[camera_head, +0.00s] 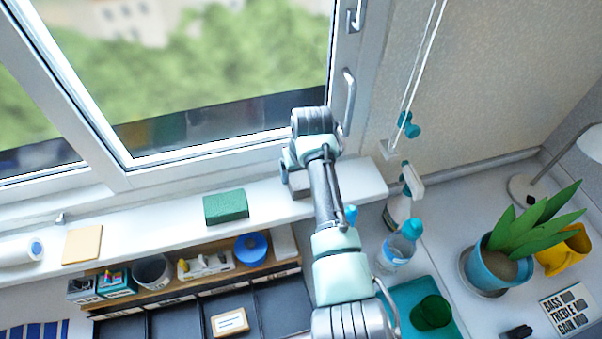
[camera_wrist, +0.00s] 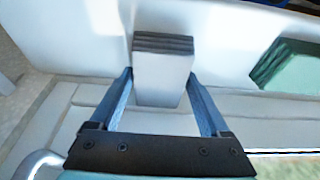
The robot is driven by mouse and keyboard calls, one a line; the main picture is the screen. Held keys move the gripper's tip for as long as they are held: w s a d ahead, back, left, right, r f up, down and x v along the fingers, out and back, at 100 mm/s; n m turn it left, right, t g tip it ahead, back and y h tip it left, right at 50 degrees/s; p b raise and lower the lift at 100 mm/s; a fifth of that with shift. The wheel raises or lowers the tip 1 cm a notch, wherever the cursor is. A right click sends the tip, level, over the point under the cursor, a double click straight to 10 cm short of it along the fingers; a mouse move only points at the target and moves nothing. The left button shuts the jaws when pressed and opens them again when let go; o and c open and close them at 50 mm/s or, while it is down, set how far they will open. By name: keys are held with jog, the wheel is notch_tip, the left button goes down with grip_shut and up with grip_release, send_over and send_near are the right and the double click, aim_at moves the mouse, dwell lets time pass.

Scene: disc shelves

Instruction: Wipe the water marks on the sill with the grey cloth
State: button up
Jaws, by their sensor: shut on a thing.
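The grey cloth (camera_wrist: 163,75) is a folded block with dark layered edges in the wrist view. My gripper (camera_wrist: 160,80) is shut on it, with one blue finger along each side. In the head view the cloth (camera_head: 299,184) shows only in part beside my arm, at the right part of the white sill (camera_head: 150,228). It is at the sill's surface, but I cannot tell whether it touches. I cannot make out any water marks on the sill.
A green block (camera_head: 226,207) lies on the sill left of my gripper, also in the wrist view (camera_wrist: 290,68). A tan pad (camera_head: 82,245) and a white roll (camera_head: 20,249) lie farther left. Bottles (camera_head: 398,247) stand below the sill's right end. The window handle (camera_head: 348,100) is close to my arm.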

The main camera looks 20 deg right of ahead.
jog(key=shift+r+p, duration=2.15)
jog(key=shift+r, duration=0.55)
notch_tip(320, 180, up, 3)
jog(key=p, duration=0.3)
jog(key=shift+r, duration=0.1)
